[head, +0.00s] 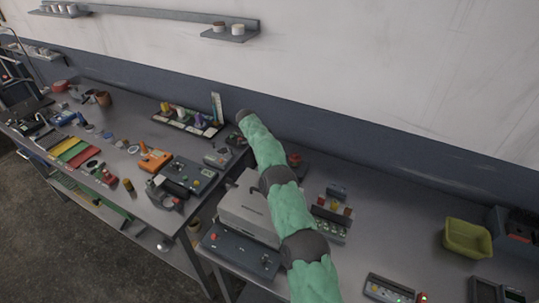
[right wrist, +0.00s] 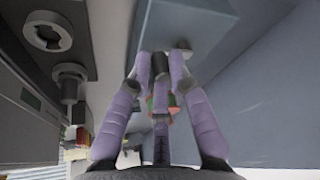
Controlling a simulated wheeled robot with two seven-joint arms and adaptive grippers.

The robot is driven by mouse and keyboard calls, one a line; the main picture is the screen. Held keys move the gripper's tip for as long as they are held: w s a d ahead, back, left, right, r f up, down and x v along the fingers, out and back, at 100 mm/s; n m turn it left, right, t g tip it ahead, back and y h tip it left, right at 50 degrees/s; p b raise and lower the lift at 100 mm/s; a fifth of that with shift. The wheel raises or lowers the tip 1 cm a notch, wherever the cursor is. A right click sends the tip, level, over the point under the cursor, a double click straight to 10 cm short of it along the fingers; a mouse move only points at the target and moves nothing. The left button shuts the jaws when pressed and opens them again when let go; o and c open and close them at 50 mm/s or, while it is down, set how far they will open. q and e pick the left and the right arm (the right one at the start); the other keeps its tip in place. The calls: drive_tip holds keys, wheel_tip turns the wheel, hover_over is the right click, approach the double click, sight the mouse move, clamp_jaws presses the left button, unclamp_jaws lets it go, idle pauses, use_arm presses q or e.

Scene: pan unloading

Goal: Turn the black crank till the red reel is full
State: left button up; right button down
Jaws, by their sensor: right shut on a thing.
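My right arm crosses the middle of the head view and its sleeve hides the gripper there. In the right wrist view my right gripper (right wrist: 162,75) has its purple fingers closed around a small dark piece (right wrist: 175,99), which appears to be the handle of the black crank. The fingers cover most of it. A blurred red and green patch shows behind the fingers; I cannot tell whether it is the reel. In the head view a small red round thing (head: 295,158) sits just right of my arm, possibly the red reel; how full it is cannot be told. My left gripper is out of view.
A light grey box-shaped machine (head: 247,212) stands left of my arm. A rack of small parts (head: 333,212) is close on its right. A yellow-green bin (head: 467,238) stands farther right, with bare tabletop between. The wall rises behind the bench.

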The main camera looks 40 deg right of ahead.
drive_tip(key=shift+w+d+r+m+p, duration=0.15)
drive_tip(key=shift+d+r+m+p, duration=0.2)
drive_tip(key=shift+r, duration=0.15)
idle(0.3)
drive_tip(key=c, duration=1.2)
unclamp_jaws()
drive_tip(key=shift+f, duration=0.2)
drive_tip(key=shift+a+f, duration=0.15)
drive_tip(key=shift+a, duration=0.05)
